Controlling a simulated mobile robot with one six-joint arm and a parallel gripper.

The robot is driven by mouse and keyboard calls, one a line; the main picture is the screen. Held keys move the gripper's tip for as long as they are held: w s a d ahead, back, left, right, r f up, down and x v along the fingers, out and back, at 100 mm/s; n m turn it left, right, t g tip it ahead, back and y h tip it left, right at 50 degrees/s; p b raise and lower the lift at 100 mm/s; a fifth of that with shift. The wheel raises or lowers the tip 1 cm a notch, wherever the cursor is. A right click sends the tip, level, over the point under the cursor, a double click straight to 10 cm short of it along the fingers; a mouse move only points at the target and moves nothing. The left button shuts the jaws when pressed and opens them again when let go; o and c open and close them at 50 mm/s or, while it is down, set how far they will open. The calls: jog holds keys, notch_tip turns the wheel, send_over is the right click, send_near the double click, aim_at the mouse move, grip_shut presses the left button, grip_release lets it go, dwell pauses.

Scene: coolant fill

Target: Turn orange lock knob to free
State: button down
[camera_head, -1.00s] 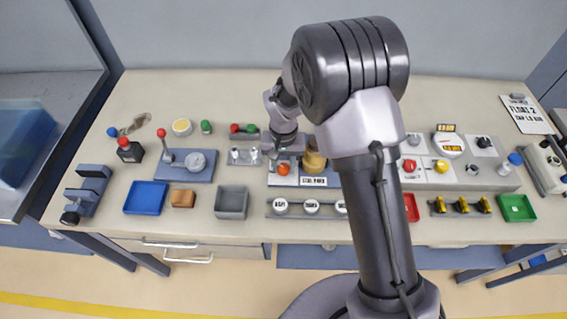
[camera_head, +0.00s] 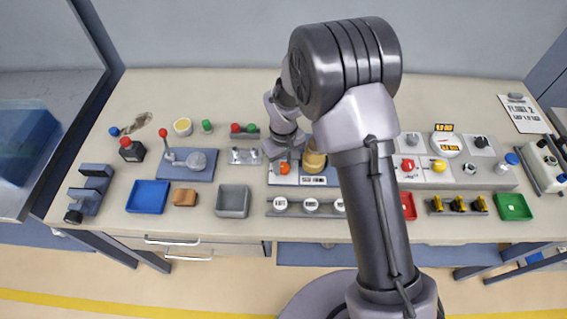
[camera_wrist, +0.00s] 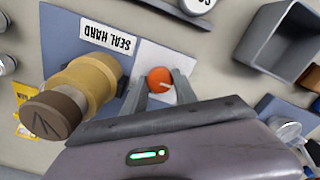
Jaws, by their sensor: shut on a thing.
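The orange lock knob (camera_wrist: 159,80) sits on a white patch of the blue plate (camera_wrist: 62,50). It is round, with a pale line on its top. In the head view the orange knob (camera_head: 284,168) shows just below my gripper. My gripper (camera_wrist: 160,84) is shut on the knob, one finger on each side of it. A tan cylinder with a dark brown cap (camera_wrist: 52,114) stands on the same plate beside the knob. A label reading SEAL HARD (camera_wrist: 108,37) lies on the plate. The knob's lower side is hidden by my fingers.
A grey open bin (camera_head: 233,201) stands left of the plate. A rail with several round white pieces (camera_head: 311,205) lies in front of it. A blue tray (camera_head: 148,196) and a red-knobbed lever (camera_head: 163,134) are further left. My arm hides part of the bench to the right.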

aim_at(283, 166)
dwell(0.4)
jog(key=c, duration=1)
grip_release()
jog(key=shift+o, duration=0.2)
jog(key=shift+r, duration=0.15)
notch_tip(283, 166, up, 17)
jog(key=p, duration=0.4)
jog(key=shift+r, duration=0.1)
